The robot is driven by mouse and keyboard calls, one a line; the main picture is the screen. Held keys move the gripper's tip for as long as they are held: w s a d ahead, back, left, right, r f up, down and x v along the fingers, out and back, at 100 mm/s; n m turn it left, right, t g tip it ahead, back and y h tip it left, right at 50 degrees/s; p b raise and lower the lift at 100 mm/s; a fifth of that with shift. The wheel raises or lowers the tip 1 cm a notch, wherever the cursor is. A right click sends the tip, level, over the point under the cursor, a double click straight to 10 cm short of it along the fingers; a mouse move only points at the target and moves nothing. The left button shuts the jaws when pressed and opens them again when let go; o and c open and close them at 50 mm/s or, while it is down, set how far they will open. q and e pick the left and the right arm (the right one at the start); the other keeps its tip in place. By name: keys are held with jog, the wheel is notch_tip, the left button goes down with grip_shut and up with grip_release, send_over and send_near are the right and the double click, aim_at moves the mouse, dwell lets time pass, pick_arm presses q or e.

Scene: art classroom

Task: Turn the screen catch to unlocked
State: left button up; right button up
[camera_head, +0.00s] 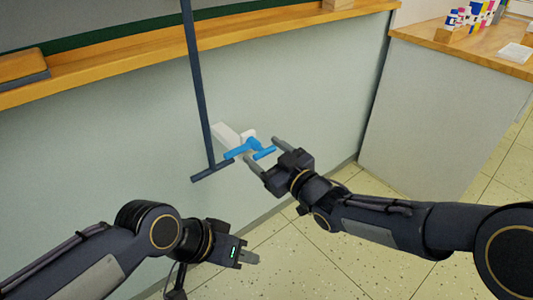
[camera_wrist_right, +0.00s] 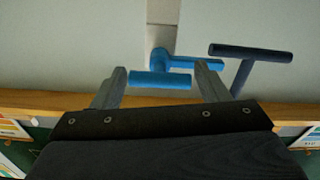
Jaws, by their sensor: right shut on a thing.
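The screen catch is a bright blue handle (camera_head: 240,150) with a short crossbar at its end, on a pale bracket (camera_head: 225,136) at the grey-green wall panel. In the right wrist view the blue crossbar (camera_wrist_right: 160,80) lies level between the fingers. My right gripper (camera_head: 262,150) is shut on the blue handle, one finger on each side of it. In the right wrist view my right gripper (camera_wrist_right: 161,74) partly hides nothing of the crossbar's front. My left gripper (camera_head: 248,257) hangs low, away from the catch; its finger gap does not show.
A dark T-shaped bar (camera_head: 200,95) hangs just left of the catch, its crossbar close to it. A wooden ledge (camera_head: 130,65) with an eraser-like block (camera_head: 22,66) runs above. A counter (camera_head: 480,55) with paint bottles stands at the right. Tiled floor lies below.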

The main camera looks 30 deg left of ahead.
jog(key=m, duration=0.4)
jog(key=shift+m, duration=0.3)
jog(key=m, duration=0.4)
jog(key=shift+m, duration=0.3)
jog(key=m, duration=0.4)
jog(key=shift+f, duration=0.1)
jog(key=shift+m+b, duration=0.65)
jog(key=shift+m, duration=1.75)
jog(key=o, duration=1.4)
jog(key=shift+c, duration=0.2)
